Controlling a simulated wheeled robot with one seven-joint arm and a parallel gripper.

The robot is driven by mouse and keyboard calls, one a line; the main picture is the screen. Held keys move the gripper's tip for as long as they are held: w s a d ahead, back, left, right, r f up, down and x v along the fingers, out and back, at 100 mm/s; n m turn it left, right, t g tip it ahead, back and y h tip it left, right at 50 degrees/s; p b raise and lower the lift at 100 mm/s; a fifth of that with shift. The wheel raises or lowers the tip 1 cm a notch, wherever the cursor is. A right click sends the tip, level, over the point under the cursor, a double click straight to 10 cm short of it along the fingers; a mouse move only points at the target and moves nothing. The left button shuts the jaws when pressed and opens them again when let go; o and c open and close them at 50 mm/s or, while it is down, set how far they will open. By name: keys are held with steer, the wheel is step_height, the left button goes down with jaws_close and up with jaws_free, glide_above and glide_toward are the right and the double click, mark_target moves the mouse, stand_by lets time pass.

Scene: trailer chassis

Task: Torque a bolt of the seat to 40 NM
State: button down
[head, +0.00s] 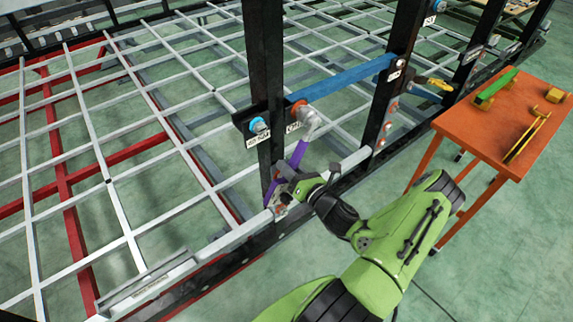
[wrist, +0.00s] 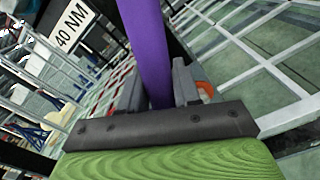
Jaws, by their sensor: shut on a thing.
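My gripper (head: 288,186) is shut on the purple handle of a torque wrench (head: 299,153), beside the front dark post. In the wrist view the purple handle (wrist: 148,50) stands between the two fingers (wrist: 160,88). The wrench's silver head (head: 309,122) is at the bolt with the orange-red ring (head: 298,109) on the post; it hides part of that bolt, and I cannot tell whether it is fully seated. A bolt with a blue ring (head: 259,126) is to its left. A label reading 40 NM (wrist: 73,28) shows in the wrist view.
A blue bar (head: 345,78) joins the dark posts. A yellow tool (head: 434,82) is near the farther post. An orange table (head: 470,128) at the right bears a green tool (head: 496,88) and yellow ones (head: 528,138). A pale lattice frame (head: 120,160) fills the left.

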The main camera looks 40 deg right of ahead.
steer(key=s, duration=0.4)
steer(key=shift+s+r, duration=0.15)
steer(key=shift+s, duration=0.35)
